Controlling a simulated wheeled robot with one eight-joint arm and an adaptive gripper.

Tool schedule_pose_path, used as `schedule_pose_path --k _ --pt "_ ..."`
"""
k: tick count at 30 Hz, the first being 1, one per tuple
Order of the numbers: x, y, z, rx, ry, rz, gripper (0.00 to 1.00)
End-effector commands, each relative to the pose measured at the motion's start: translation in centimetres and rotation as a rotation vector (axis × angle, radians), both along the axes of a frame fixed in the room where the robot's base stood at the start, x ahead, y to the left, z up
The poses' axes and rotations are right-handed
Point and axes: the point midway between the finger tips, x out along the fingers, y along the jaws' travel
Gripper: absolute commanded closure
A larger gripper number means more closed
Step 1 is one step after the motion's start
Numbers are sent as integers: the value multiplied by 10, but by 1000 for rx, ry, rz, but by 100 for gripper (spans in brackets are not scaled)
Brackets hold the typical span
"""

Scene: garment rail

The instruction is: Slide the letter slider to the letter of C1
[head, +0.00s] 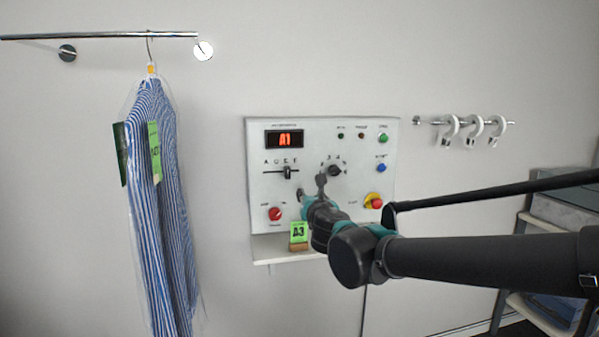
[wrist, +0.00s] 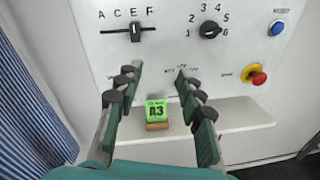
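The letter slider (head: 287,172) is a dark knob on a horizontal slot in the white control panel (head: 350,215), below the letters A, C, E, F. In the wrist view the slider knob (wrist: 135,32) stands under E. The red display (head: 285,139) appears to read A1. The number dial (wrist: 210,29), marked 1 to 6, points toward the lower left, near 1. My gripper (wrist: 158,76) is open and empty, its fingers spread below the slider and dial. In the head view my gripper (head: 311,190) is in front of the panel's lower middle, partly hidden by my wrist.
A green tag (wrist: 157,110), apparently reading A3, stands on a small shelf (wrist: 240,113) below the panel. A red emergency button (wrist: 258,77) and a blue button (wrist: 277,28) are at right. A striped garment (head: 160,200) hangs from a rail (head: 100,36) at left.

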Motion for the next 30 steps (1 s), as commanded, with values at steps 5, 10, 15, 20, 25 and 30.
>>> schedule_pose_path --k 5,10,15,20,25,30 --pt "-7 41 23 -210 -93 112 62" --pt "1 47 25 -236 -103 121 62" --pt "21 52 24 -233 -102 119 62" --pt "44 58 24 -231 -101 118 62" --pt "70 65 24 -231 -101 118 62" --pt "96 73 24 -230 -101 118 62"
